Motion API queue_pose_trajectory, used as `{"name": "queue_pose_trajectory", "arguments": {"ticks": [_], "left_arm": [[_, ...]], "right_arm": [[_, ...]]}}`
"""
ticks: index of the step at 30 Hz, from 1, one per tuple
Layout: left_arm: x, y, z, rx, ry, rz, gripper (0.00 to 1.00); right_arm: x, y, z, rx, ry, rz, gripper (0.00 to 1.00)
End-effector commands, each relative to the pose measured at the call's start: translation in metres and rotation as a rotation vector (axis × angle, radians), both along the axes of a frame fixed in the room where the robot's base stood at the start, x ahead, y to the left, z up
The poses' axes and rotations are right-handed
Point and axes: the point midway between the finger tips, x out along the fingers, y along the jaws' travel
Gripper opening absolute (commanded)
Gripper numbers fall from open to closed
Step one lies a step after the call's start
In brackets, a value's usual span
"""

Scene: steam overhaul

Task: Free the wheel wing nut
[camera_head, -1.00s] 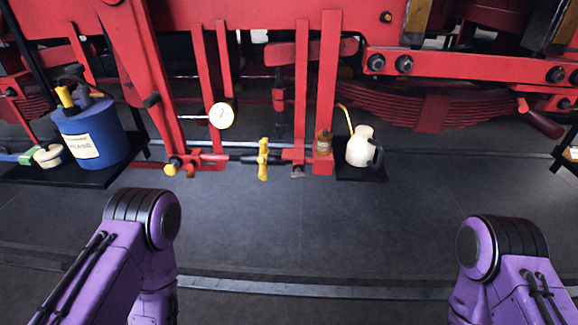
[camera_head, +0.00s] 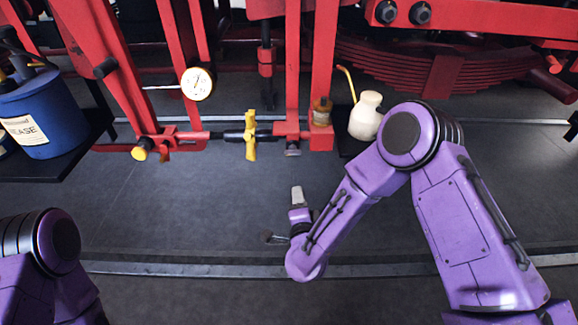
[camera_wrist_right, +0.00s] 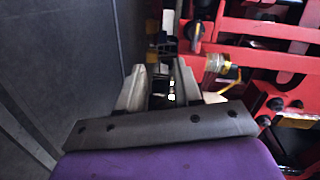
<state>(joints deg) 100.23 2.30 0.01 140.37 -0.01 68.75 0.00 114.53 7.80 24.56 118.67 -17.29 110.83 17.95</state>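The yellow wing nut (camera_head: 250,135) stands upright on a dark horizontal rod between red brackets in the middle of the head view. My right gripper (camera_head: 297,195) is below it and a little to its right, clearly apart from it. In the right wrist view my right gripper (camera_wrist_right: 159,78) has its two pale fingers spread, with nothing held between them. Small yellow parts show beyond the fingers there, but I cannot tell which is the wing nut. My left arm shows at the lower left of the head view; its gripper is out of view.
A round dial gauge (camera_head: 196,83) and a yellow knob (camera_head: 142,149) are left of the wing nut. A small amber jar (camera_head: 321,111) and a cream oil can (camera_head: 365,116) are right of it. A blue grease tub (camera_head: 42,115) stands at left. Dark floor (camera_head: 190,210) is clear in front.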

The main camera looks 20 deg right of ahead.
Motion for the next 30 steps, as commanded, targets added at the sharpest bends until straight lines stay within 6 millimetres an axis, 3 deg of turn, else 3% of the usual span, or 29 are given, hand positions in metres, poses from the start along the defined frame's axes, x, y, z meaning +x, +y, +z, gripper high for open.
{"name": "queue_pose_trajectory", "arguments": {"ticks": [1,3,5,18,29,30], "left_arm": [[0.000,0.000,-0.010,0.000,0.000,0.000,0.43],[0.000,0.000,-0.011,0.000,0.000,0.000,0.43],[0.000,0.000,-0.008,0.001,-0.001,0.000,0.43],[0.000,0.000,0.011,0.001,-0.001,0.000,0.43],[0.000,0.000,0.012,0.001,-0.001,0.000,0.43],[0.000,0.000,0.012,0.001,-0.001,0.000,0.43]], "right_arm": [[0.015,0.005,0.016,0.074,-0.095,-0.032,0.34],[0.027,0.007,0.037,0.145,-0.176,-0.062,0.34],[0.035,0.007,0.045,0.168,-0.200,-0.073,0.34],[0.117,-0.018,0.045,0.162,-0.196,-0.071,0.34],[0.128,-0.020,0.044,0.161,-0.193,-0.068,0.34],[0.128,-0.020,0.044,0.161,-0.193,-0.068,0.28]]}}
